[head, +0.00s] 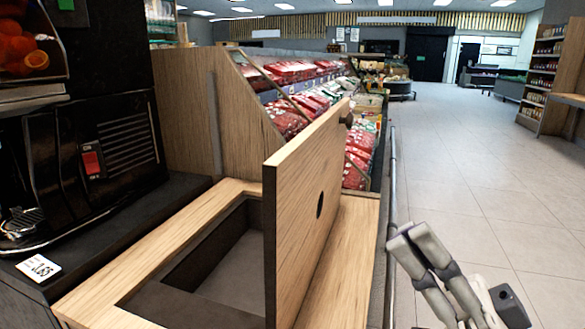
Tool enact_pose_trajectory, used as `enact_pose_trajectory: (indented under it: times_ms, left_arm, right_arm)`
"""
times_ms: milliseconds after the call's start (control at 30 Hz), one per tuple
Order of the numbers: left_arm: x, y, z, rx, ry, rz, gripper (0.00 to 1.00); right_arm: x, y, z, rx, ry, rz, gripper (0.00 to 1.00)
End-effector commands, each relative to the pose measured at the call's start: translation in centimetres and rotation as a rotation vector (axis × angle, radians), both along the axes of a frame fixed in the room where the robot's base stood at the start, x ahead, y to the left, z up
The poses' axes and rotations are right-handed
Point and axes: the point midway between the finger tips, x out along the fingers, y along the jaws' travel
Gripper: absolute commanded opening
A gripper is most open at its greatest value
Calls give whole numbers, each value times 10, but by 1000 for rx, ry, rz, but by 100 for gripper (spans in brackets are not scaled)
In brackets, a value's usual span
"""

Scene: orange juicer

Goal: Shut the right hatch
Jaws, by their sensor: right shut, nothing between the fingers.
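The right hatch (310,200) is a light wooden panel standing upright, open, along the right side of a dark rectangular opening (225,270) in the wooden counter. It has a dark round hole and a dark knob (346,119) near its top far corner. My right gripper (405,240) is at the lower right, shut and empty. It is to the right of the hatch, beyond the counter edge, and appears apart from it. My left gripper is not in view.
A black orange juicer (85,150) stands on the dark counter at left, with a price tag (38,267) in front. A metal rail (392,190) runs along the counter's right side. Packed shelves (290,95) stand behind. The tiled floor at right is open.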

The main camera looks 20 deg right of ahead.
Motion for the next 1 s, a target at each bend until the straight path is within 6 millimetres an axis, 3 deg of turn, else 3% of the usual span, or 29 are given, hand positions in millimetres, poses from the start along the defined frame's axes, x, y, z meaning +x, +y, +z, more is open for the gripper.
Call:
enact_pose_trajectory:
  times_ms: [433,700,1000]
  left_arm:
    - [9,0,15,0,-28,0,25]
    - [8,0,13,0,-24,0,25]
    - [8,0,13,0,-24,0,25]
  right_arm:
    - [34,54,71,0,-4,6,0]
    - [56,84,69,-2,3,3,0]
    - [58,87,69,0,3,1,0]
